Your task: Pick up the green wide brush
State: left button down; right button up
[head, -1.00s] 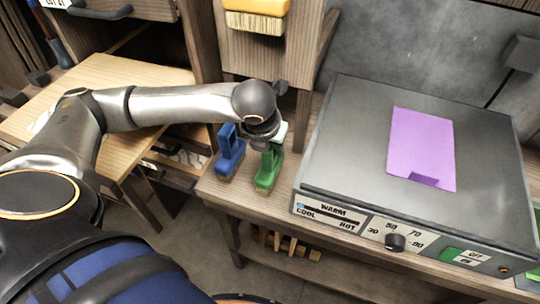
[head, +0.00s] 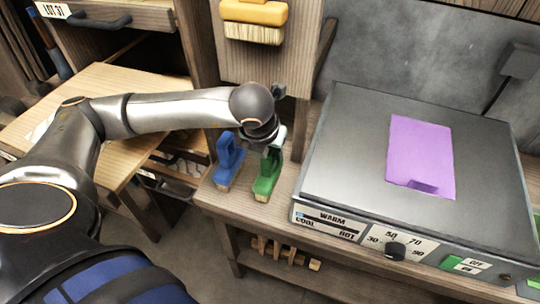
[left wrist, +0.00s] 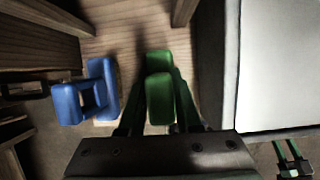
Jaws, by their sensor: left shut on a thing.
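The green wide brush (head: 267,175) stands upright on the wooden bench, left of the hotplate. It also shows in the left wrist view (left wrist: 160,98), between my fingers. My left gripper (head: 270,147) is over it from above and is shut on its handle; the gripper also fills the lower middle of the left wrist view (left wrist: 158,105). The fingertips are partly hidden in the head view. I cannot tell whether the brush still touches the bench. My right gripper is not seen in the head view.
A blue brush (head: 228,162) stands close to the left of the green one. A grey hotplate (head: 350,140) with a purple sheet (head: 420,155) stands just to the right. A yellow brush (head: 254,20) hangs on the wooden panel behind. A wooden table (head: 95,95) is at left.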

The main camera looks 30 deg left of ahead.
pick_arm(q)
jog(key=s+a+r+b, duration=0.2)
jog(key=s+r+b, duration=0.6)
jog(key=s+r, duration=0.4)
jog(key=shift+s+a, duration=0.4)
jog(key=shift+s, duration=0.5)
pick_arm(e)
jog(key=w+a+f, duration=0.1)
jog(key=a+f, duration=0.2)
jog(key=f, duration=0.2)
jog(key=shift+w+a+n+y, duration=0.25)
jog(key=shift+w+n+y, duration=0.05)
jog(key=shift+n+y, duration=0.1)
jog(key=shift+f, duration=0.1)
pick_arm(q)
jog(key=c, duration=1.2)
grip_release()
jog(key=shift+c, duration=0.2)
grip_shut()
